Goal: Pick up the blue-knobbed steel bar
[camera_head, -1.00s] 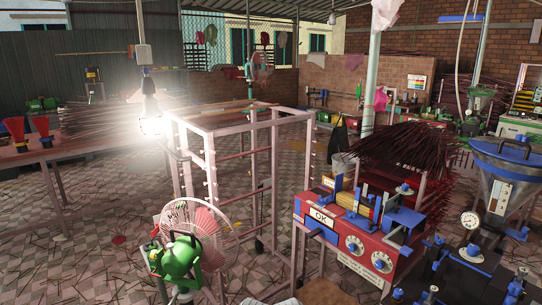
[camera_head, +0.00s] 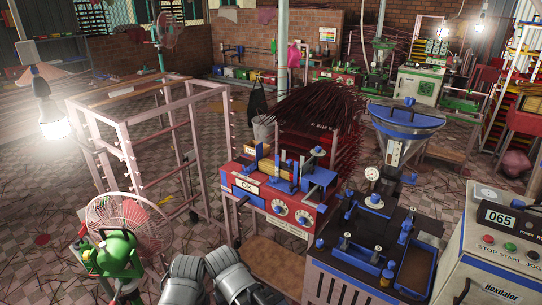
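On the dark machine top at the lower right, several small steel parts with blue knobs or blue ends stand and lie, among them a short upright (camera_head: 345,241) and another by the front edge (camera_head: 388,270). They are small, and I cannot tell which is the blue-knobbed steel bar. The dark machine (camera_head: 335,290) has a blue-edged tray (camera_head: 412,268) on its right side. Two grey parts of my arms show at the bottom centre, short of the machine. Neither gripper's fingers can be seen.
A red machine (camera_head: 238,195) with dials stands behind left of the dark one. A steel hopper (camera_head: 405,122) rises behind. A cream cabinet (camera_head: 500,255) reading 065 stands right. A green fan (camera_head: 118,250) and pink rack (camera_head: 128,155) stand left. Patterned floor lies between.

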